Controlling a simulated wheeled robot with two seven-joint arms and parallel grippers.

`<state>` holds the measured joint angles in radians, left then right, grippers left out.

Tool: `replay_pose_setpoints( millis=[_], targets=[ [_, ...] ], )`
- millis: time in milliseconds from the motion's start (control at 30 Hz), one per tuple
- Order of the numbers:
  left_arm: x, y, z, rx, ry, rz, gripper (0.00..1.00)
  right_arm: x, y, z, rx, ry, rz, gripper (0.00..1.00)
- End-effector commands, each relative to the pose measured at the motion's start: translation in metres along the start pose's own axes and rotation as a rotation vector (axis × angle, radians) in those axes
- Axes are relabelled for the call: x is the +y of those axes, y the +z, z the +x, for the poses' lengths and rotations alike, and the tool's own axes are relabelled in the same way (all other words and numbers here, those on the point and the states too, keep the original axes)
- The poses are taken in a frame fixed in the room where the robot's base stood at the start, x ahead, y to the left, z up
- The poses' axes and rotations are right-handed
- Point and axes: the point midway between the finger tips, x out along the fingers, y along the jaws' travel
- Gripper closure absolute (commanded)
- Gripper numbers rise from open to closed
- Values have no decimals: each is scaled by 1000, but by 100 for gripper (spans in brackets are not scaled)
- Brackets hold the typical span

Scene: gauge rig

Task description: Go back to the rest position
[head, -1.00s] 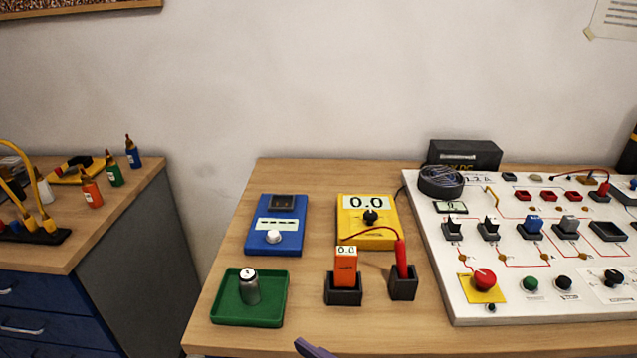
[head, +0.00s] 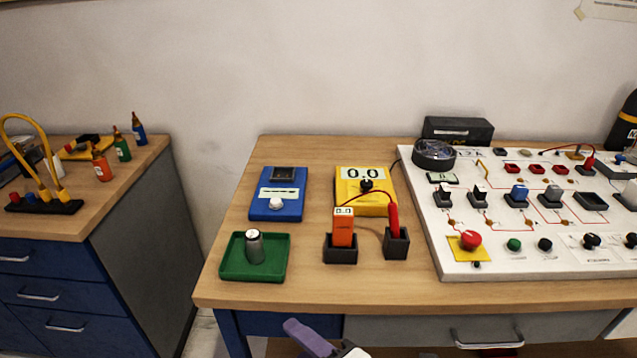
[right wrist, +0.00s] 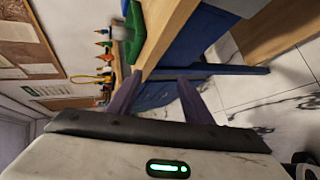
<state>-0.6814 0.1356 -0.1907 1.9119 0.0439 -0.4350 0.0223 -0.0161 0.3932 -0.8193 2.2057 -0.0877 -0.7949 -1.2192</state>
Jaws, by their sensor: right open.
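My right gripper (head: 312,339) shows at the bottom edge of the head view, in front of and below the table's front edge. One purple finger and a bit of white housing are visible there. The right wrist view shows both purple fingers (right wrist: 157,90) spread apart with nothing between them. My left gripper is in neither view.
On the wooden table (head: 300,290) stand a green tray (head: 232,270) with a grey cylinder (head: 254,247), a blue meter (head: 278,205), a yellow meter (head: 372,205), an orange tester (head: 343,232) in a dark holder, a red probe (head: 392,222) and a white panel (head: 440,235).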

Motion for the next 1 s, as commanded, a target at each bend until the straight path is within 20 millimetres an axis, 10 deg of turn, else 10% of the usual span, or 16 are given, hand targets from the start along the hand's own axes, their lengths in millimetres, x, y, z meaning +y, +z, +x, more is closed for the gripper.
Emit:
replay_pose_setpoints(
  millis=[300, 500, 1000],
  targets=[
    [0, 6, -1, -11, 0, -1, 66, -191, 62, -30, -322, -75, 1362, 54],
    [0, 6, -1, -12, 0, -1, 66, -273, 74, -74, -512, -28, 1781, 54],
    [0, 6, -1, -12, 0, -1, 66, -281, 75, -79, -534, -20, 1823, 54]
  ],
)
